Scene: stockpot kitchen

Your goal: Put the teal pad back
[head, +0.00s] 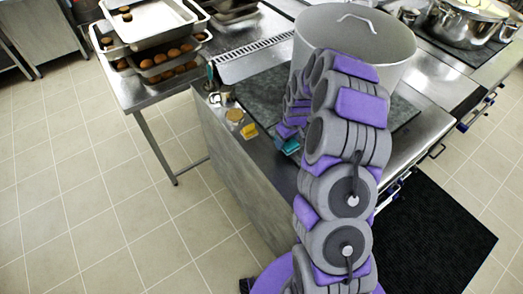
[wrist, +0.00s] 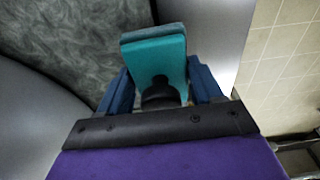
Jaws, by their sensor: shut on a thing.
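The teal pad (wrist: 154,62) is between the two dark blue fingers of my gripper (wrist: 158,90) in the wrist view. The fingers are shut on it, and it sticks out beyond their tips. In the head view the teal pad (head: 291,146) shows as a small patch beside my purple and grey arm, over the counter's left part. My arm hides most of the gripper there.
A large lidded stockpot (head: 385,40) stands on a dark slab (head: 262,98) on the counter. A yellow block (head: 249,131) and small items sit near the counter's left edge. Trays of buns (head: 168,68) stand on a table at the upper left. A black mat (head: 440,235) lies on the floor.

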